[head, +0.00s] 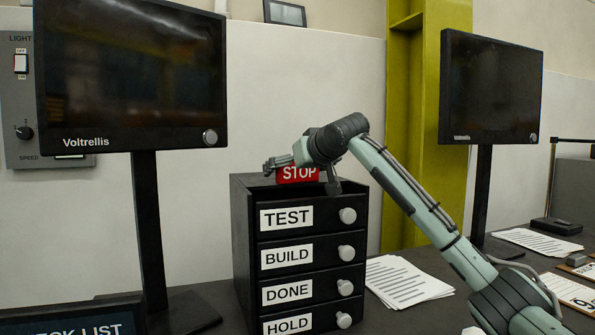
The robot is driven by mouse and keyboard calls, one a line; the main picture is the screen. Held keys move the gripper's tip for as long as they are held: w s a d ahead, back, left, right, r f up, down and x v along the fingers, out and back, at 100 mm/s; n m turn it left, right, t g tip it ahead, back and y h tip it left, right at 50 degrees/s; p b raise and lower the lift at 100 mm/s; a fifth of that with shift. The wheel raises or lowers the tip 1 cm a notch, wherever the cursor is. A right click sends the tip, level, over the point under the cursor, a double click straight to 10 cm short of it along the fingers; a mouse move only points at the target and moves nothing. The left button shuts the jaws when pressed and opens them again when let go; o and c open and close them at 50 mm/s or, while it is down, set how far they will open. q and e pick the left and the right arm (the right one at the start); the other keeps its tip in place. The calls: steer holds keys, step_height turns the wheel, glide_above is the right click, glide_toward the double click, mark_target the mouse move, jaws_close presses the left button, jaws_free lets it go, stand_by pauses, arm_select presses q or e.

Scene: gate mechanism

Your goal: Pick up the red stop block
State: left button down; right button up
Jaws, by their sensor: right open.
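The red stop block (291,177), with white STOP lettering, shows at the top of the black drawer unit (243,230). Its upper part is hidden by my right gripper (301,175), and its lower edge meets the unit's top. I cannot tell whether it stands on the top or in a recess. My right arm reaches in from the lower right. The right gripper is open, with one finger left of the block and one at its right. I cannot tell whether they touch it. My left gripper is not in view.
The unit has drawers labelled TEST, BUILD, DONE and HOLD with round knobs. A large monitor (130,75) stands close at left, another monitor (490,88) at right. Paper sheets (405,281) lie right of the unit. A light and speed panel (22,100) is on the left wall.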

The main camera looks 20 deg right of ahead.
steer(key=shift+w+f, duration=0.15)
steer(key=shift+w, duration=0.3)
steer(key=c, duration=1.2)
